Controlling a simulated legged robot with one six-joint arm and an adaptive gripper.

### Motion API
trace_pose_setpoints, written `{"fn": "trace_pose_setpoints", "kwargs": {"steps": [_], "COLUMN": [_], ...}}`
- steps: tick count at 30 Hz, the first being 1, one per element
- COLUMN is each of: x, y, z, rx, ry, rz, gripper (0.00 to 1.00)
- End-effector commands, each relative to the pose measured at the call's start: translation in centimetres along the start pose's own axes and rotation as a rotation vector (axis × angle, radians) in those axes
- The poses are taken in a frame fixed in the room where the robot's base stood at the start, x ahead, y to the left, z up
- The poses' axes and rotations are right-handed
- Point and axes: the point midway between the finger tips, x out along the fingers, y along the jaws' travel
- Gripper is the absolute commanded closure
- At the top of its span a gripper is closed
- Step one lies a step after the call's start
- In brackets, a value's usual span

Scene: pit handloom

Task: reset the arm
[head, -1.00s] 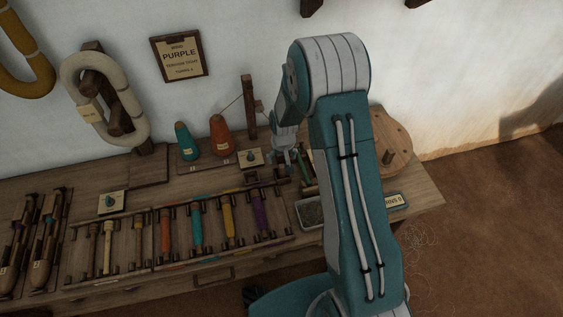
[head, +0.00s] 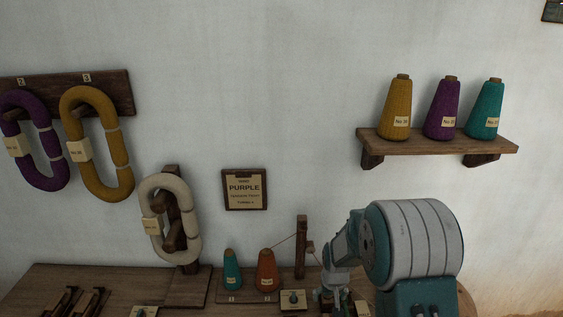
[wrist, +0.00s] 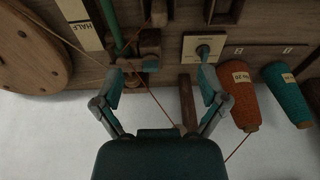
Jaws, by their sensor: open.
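My gripper (head: 328,295) is low in the head view, at the right end of the bench, close to a small wooden post (head: 301,247) with a thread. In the wrist view my gripper (wrist: 160,80) is open, its two fingers spread wide with nothing held between them. A thread runs through the gap. A wooden block (wrist: 150,45) and a labelled knob plate (wrist: 203,48) lie just beyond the fingertips. My arm covers part of the bench's right end in the head view.
An orange cone (head: 266,269) and a teal cone (head: 232,269) stand beside the post. A white hank (head: 155,239) hangs on a stand. A PURPLE card (head: 244,188) is on the wall. A wall shelf (head: 437,147) holds three cones.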

Motion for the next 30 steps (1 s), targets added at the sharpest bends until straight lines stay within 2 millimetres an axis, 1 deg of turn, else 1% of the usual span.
{"fn": "trace_pose_setpoints", "kwargs": {"steps": [1, 6, 9, 11, 12, 15, 17, 21, 23, 27, 30], "x": [-2.4, -9.1, -12.7, -14.7, -16.1, -19.1, -20.8, -24.3, -25.6, -28.2, -29.6], "y": [0.0, 0.0, 0.0, -0.1, -0.1, -0.1, -0.1, -0.1, -0.1, -0.1, -0.1], "z": [0.0, 1.1, 2.3, 3.1, 3.7, 5.5, 6.6, 9.5, 10.8, 14.2, 16.6], "rx": [0.000, 0.000, -0.001, -0.001, -0.001, -0.001, -0.001, -0.001, -0.001, -0.001, -0.001], "ry": [0.023, 0.069, 0.096, 0.112, 0.123, 0.149, 0.166, 0.203, 0.220, 0.258, 0.285], "rz": [0.000, 0.000, 0.000, 0.001, 0.001, 0.001, 0.001, 0.001, 0.001, 0.002, 0.002], "gripper": [0.07, 0.07, 0.07, 0.07, 0.07, 0.07, 0.07, 0.07, 0.07, 0.07, 0.07]}}
